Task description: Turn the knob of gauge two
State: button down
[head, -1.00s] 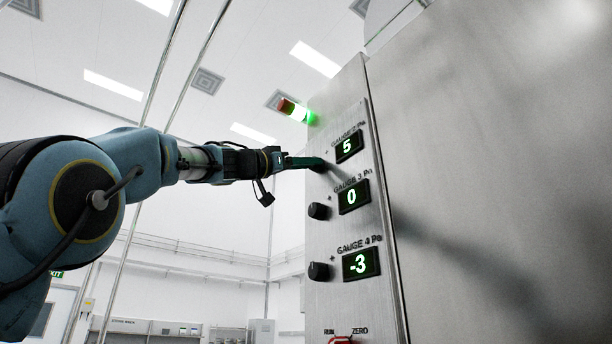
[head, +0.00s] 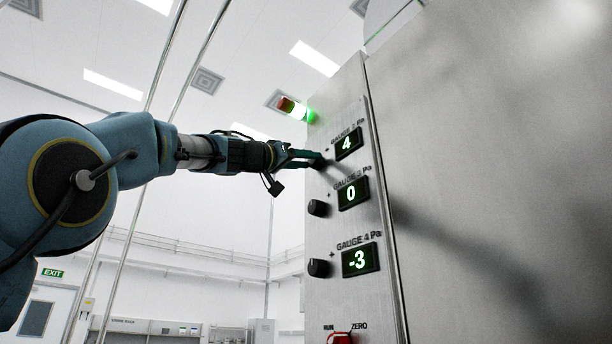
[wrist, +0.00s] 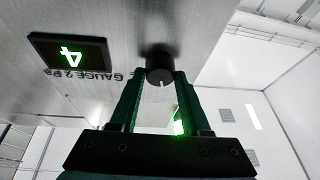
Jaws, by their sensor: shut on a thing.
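The gauge two knob is a small black knob at the left of the gauge two display (head: 348,144), which reads 4. In the wrist view the knob (wrist: 160,68) shows a white mark and sits between the green fingertips of my gripper (wrist: 161,80); the display (wrist: 68,53) appears upside down beside it. In the head view my gripper (head: 312,160) reaches the panel from the left and is shut on the knob, which it mostly hides.
Below are the gauge three knob (head: 318,208) with a display (head: 353,193) reading 0, and the gauge four knob (head: 319,268) with a display (head: 360,260) reading -3. A red RUN/ZERO switch (head: 340,338) is at the bottom. A lit green lamp (head: 298,111) is above.

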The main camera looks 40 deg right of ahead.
jog(key=n+t+y+p, duration=0.1)
jog(key=n, duration=0.3)
jog(key=n+t+y+p, duration=0.1)
jog(key=n+t+p, duration=0.1)
jog(key=n, duration=0.3)
jog(key=n+t+y+p, duration=0.1)
jog(key=n+t+p, duration=0.1)
jog(key=n, duration=0.3)
jog(key=shift+s+r, duration=0.3)
jog(key=shift+n+y, duration=0.4)
jog(key=shift+c, duration=1.8)
grip_release()
jog(key=shift+a, duration=0.1)
